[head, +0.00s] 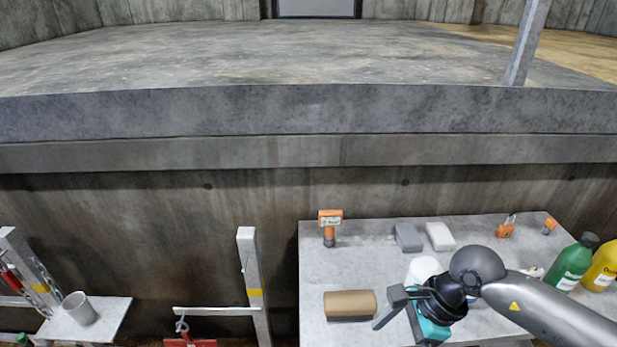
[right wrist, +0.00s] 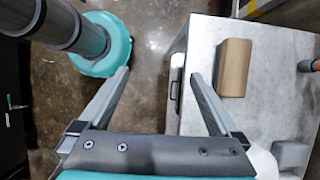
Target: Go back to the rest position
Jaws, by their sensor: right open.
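My right gripper (head: 392,312) is over the front part of the grey table (head: 385,262) in the head view, to the right of a brown block. In the right wrist view my right gripper (right wrist: 160,75) has its two fingers wide apart with nothing between them. The floor and the table's edge show beyond the fingertips. My left gripper is in neither view.
The brown block (head: 350,304) lies on the table, with an orange-and-black tool (head: 329,227), two grey blocks, an orange padlock (head: 506,228) and green (head: 575,265) and yellow bottles (head: 603,268). A small shelf with a cup (head: 79,308) stands at left.

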